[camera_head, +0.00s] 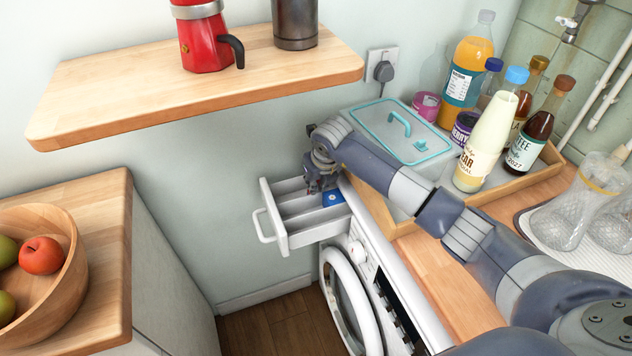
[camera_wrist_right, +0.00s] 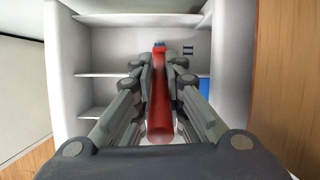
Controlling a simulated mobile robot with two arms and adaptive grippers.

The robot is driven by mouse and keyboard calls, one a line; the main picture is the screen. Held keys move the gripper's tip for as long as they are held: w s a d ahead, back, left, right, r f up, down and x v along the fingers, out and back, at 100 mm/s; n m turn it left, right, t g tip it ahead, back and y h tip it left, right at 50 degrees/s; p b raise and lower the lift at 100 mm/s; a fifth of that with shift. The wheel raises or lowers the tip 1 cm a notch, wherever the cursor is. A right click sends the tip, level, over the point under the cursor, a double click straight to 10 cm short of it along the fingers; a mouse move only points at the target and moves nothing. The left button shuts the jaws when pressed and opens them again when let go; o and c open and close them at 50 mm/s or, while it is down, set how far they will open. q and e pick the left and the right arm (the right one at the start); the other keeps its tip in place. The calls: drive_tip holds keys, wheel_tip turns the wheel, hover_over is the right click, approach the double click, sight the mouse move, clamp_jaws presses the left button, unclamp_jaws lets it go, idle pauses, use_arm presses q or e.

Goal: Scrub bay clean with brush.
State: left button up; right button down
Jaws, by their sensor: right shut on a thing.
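My right gripper (camera_head: 318,182) is over the open white detergent drawer (camera_head: 318,233) of the washing machine, at the drawer's inner end. In the right wrist view the gripper (camera_wrist_right: 160,65) is shut on a red brush handle (camera_wrist_right: 160,110). The handle points into the drawer, and a small blue part (camera_wrist_right: 159,46) shows at its far end. Its bristles are hidden, so I cannot tell whether they touch the drawer floor. Thin walls divide the drawer into bays. A blue piece (camera_head: 333,198) lies in the bay nearest the machine's right side. My left gripper is out of view.
The washing machine (camera_head: 362,262) stands under a wooden worktop (camera_head: 455,292). A wooden tray (camera_head: 517,184) with bottles and a teal-lidded box (camera_head: 397,130) are behind my right arm. A wooden shelf (camera_head: 190,95) hangs above. A counter with a fruit bowl (camera_head: 60,285) is at left.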

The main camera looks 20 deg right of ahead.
drive_tip(key=shift+a, duration=0.25)
drive_tip(key=shift+s+f, duration=0.1)
drive_tip(key=shift+a, duration=0.3)
drive_tip(key=shift+d, duration=0.35)
drive_tip(key=shift+d+b, duration=0.3)
drive_tip(key=shift+b, duration=0.1)
idle(0.4)
